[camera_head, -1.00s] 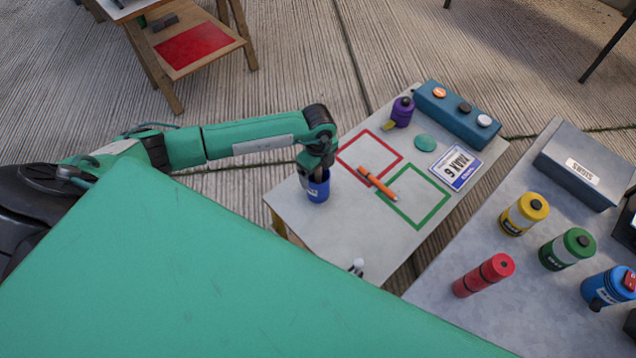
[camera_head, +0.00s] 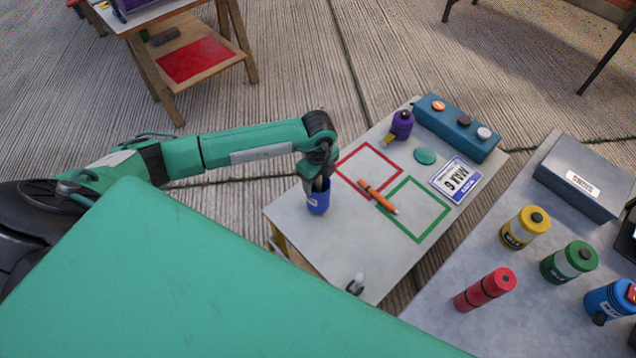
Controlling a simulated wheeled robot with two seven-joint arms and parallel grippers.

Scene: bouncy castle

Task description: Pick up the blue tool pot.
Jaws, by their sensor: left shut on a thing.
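The blue tool pot (camera_head: 318,203) is at the left part of the small grey table (camera_head: 325,245), left of the red square outline. It looks upright, with a small pale label on its side. My left gripper (camera_head: 318,184) points down into the top of the pot and is shut on it. The fingers hide part of the rim and the inside. I cannot tell whether the pot's base touches the table top. My right gripper is not in view.
An orange marker (camera_head: 378,197) lies between the red and green outlines. A small object (camera_head: 355,285) is near the front edge. Several canisters stand on the right-hand table.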

